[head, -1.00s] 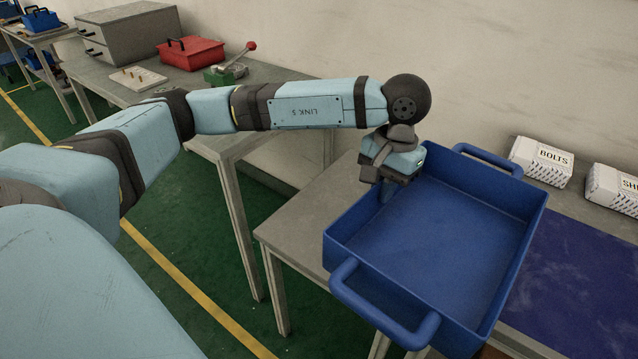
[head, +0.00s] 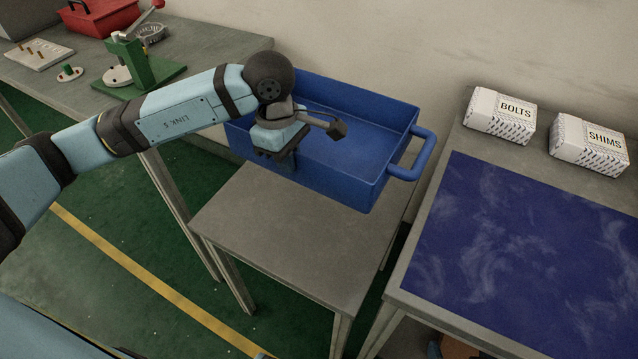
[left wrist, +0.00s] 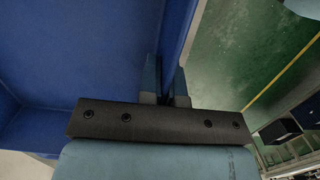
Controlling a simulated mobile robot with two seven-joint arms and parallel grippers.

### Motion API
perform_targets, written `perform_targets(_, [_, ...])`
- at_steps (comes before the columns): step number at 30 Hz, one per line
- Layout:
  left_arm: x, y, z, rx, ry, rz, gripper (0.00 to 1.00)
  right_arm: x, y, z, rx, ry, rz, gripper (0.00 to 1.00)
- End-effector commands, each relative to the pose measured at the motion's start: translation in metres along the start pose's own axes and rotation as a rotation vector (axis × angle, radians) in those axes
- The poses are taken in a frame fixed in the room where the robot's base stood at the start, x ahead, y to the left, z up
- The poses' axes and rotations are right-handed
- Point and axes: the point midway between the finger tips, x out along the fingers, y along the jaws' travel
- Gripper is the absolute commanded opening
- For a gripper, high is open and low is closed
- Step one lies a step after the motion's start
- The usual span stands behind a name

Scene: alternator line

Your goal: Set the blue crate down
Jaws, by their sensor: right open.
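The blue crate (head: 345,178) is in the middle of the head view, above the grey table, with its open side up and one handle at the right. My left gripper (head: 278,160) is at the crate's near wall, toward its left end. In the left wrist view the fingers (left wrist: 166,85) stand on either side of the crate's wall (left wrist: 178,35) and are closed on it. The crate's inside (left wrist: 80,50) fills the left of that view. I cannot tell whether the crate's underside touches the table. My right gripper is not in view.
The grey table (head: 285,235) has a bare front part. At the right, a bench carries a dark blue mat (head: 520,245), a BOLTS box (head: 500,115) and a SHIMS box (head: 588,145). At the left, a bench holds a green press (head: 140,65) and a red toolbox (head: 100,15).

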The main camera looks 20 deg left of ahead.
Motion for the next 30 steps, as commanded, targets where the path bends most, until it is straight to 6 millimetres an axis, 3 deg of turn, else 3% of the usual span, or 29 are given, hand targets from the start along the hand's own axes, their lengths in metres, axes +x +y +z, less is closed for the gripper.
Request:
perform_targets(5, [0.022, 0.000, -0.002, -0.031, -0.004, 0.003, 0.00, -0.003, -0.002, 0.005, 0.001, -0.007, -0.002, 1.00])
perform_targets(19, [0.129, 0.000, -0.015, -0.027, -0.004, 0.004, 0.00, 0.001, -0.001, 0.007, -0.006, 0.002, -0.002, 1.00])
perform_targets(24, [0.150, 0.000, -0.017, -0.027, -0.004, 0.006, 0.00, 0.002, -0.001, 0.007, -0.008, 0.003, -0.002, 1.00])
perform_targets(30, [0.159, 0.000, -0.018, -0.026, -0.004, 0.006, 0.00, 0.002, -0.002, 0.007, -0.008, 0.004, -0.002, 1.00])
